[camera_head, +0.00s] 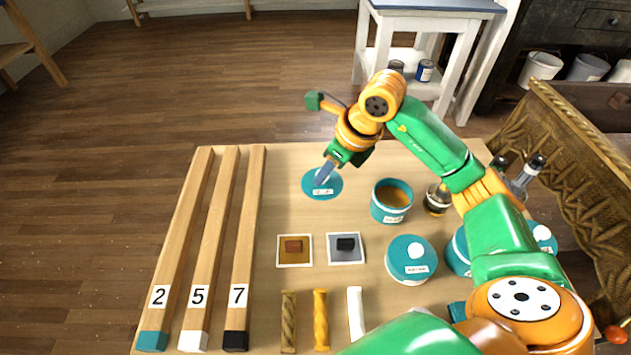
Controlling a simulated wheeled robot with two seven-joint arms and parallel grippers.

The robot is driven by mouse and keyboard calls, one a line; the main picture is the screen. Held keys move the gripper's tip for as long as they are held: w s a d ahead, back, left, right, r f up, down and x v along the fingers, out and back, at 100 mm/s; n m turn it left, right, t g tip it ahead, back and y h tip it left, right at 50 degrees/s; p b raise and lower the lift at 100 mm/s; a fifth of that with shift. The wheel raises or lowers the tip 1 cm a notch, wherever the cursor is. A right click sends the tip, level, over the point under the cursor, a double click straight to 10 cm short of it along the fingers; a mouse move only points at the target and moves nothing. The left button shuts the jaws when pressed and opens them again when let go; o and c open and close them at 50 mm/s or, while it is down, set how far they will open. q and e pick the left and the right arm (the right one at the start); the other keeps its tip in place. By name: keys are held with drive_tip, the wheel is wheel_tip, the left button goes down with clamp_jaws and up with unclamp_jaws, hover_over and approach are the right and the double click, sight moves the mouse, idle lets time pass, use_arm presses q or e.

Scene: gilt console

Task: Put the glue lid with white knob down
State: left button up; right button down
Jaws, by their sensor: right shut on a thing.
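A round teal lid (309,189) with a small white label lies flat at, or just above, the board, right of the wooden strips. My right gripper (323,178) points down over its middle and is shut on its knob, which the fingers hide. Whether the lid touches the board I cannot tell. An open teal pot (378,211) with amber contents stands to the right of the lid. My left gripper is not in view.
A lidded teal pot (402,269) with a white knob stands nearer. Another teal pot (456,261) is partly behind my arm. Small sample squares (294,261) and long numbered strips (245,205) lie left. A carved gilt piece (560,135) bounds the right. Board around the lid is clear.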

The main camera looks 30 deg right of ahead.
drive_tip(key=w+f, duration=0.4)
drive_tip(key=f, duration=0.1)
drive_tip(key=shift+w+d+f, duration=0.15)
drive_tip(key=shift+d+f, duration=0.1)
drive_tip(key=shift+d, duration=0.05)
wheel_tip(320, 180, down, 3)
drive_tip(key=shift+f, duration=0.1)
drive_tip(key=shift+f+b, duration=0.15)
drive_tip(key=shift+b, duration=0.15)
drive_tip(key=c, duration=0.6)
unclamp_jaws()
